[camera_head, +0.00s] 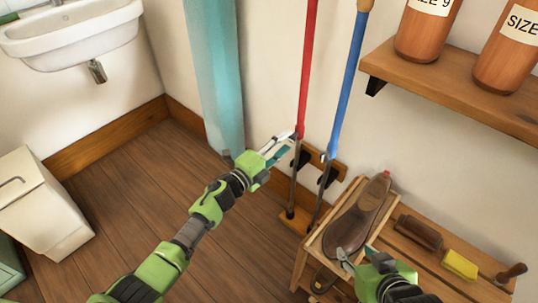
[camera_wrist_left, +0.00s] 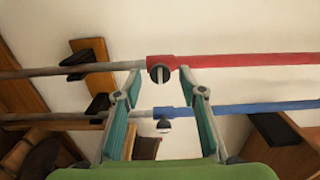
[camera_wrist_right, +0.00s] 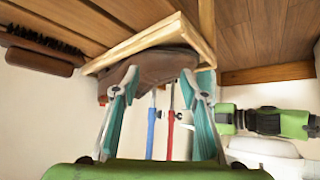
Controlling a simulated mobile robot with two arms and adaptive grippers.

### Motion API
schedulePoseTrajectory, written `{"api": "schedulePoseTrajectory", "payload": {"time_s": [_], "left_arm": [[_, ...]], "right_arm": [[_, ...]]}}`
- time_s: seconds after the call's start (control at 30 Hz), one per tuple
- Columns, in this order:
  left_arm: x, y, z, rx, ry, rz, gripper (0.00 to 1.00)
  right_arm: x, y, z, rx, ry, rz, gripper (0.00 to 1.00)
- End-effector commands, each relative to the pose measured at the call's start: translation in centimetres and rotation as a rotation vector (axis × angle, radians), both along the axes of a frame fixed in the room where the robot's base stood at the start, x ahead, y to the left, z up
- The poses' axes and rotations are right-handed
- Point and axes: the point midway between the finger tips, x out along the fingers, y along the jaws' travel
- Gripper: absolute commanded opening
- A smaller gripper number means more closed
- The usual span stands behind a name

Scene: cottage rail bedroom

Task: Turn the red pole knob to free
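The red pole (camera_head: 308,65) stands upright against the wall in the head view and runs across the left wrist view (camera_wrist_left: 250,60). Its round knob (camera_wrist_left: 160,72) sits at the lower end of the red sleeve, with a dark upright slot on its face. My left gripper (camera_head: 291,143) is open beside the pole. In the left wrist view its fingertips (camera_wrist_left: 161,75) lie either side of the knob, with visible gaps; depth and contact are unclear. In the head view the knob is hidden at the fingertips. My right gripper (camera_wrist_right: 160,76) is open, near a brown shoe (camera_head: 357,217).
A blue pole (camera_head: 348,80) with its own knob (camera_wrist_left: 163,125) stands close right of the red one. A wall bracket (camera_head: 312,158) is behind both. A wooden bench (camera_head: 428,262) holds the shoe, a brush and a yellow block. A shelf (camera_head: 460,92) overhangs at right.

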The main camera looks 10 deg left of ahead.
Motion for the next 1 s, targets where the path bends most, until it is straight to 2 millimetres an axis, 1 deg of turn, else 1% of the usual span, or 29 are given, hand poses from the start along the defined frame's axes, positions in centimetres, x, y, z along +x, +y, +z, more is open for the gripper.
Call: {"api": "schedulePoseTrajectory", "payload": {"time_s": [0.3,0.5,0.6,0.7,1.0], "left_arm": [[-5.1,3.6,-0.2,0.003,0.002,-0.002,0.38],[-7.7,5.4,-0.1,0.0,0.002,-0.003,0.38],[-8.3,5.8,-0.1,0.0,0.002,-0.003,0.38],[-8.6,6.1,0.0,0.0,0.001,-0.003,0.38],[-8.6,6.1,0.0,-0.001,0.001,-0.003,0.38]], "right_arm": [[0.0,0.0,0.0,0.0,-0.001,0.0,0.4],[0.0,0.0,0.0,0.0,-0.001,0.0,0.4],[0.0,0.0,0.0,0.0,-0.001,0.0,0.4],[0.0,0.0,0.0,0.0,-0.001,0.0,0.4],[0.0,0.0,0.0,0.0,-0.001,0.0,0.4]]}}
